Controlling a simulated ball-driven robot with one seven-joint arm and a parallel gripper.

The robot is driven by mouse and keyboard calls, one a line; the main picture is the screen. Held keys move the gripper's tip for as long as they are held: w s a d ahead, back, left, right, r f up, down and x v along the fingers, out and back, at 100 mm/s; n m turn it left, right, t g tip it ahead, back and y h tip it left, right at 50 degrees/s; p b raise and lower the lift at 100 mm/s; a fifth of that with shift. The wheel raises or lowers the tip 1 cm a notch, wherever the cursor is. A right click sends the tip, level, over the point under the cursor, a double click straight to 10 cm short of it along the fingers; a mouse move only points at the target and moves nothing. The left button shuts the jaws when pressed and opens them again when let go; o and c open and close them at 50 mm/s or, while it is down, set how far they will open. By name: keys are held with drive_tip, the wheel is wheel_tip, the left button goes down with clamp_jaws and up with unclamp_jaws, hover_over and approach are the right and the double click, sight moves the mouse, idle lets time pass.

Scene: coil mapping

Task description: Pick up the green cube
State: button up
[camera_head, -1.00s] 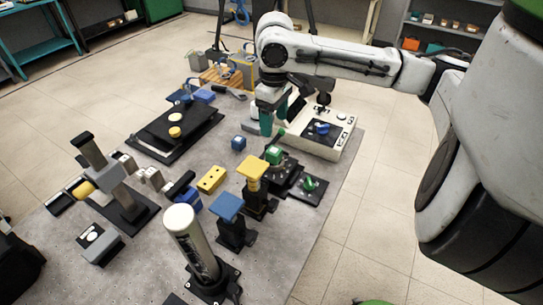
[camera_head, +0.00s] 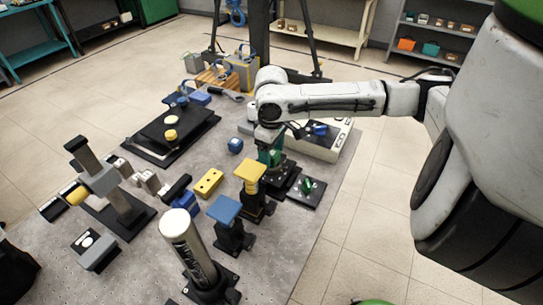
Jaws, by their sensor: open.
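The green cube (camera_head: 276,157) is on a black stand near the right part of the grey table and is now mostly hidden by my gripper. My gripper (camera_head: 270,157), with teal fingers, points down at the cube. It is open, and its fingers are right at the cube. I cannot tell whether they touch it.
A black plate with a green part (camera_head: 308,185) lies just right of the stand. A yellow-topped post (camera_head: 250,172) and a blue-topped post (camera_head: 225,210) stand in front.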

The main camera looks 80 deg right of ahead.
drive_tip(key=shift+f, duration=0.25)
drive_tip(key=shift+c, duration=0.4)
drive_tip(key=c, duration=1)
drive_tip(key=shift+r, duration=0.1)
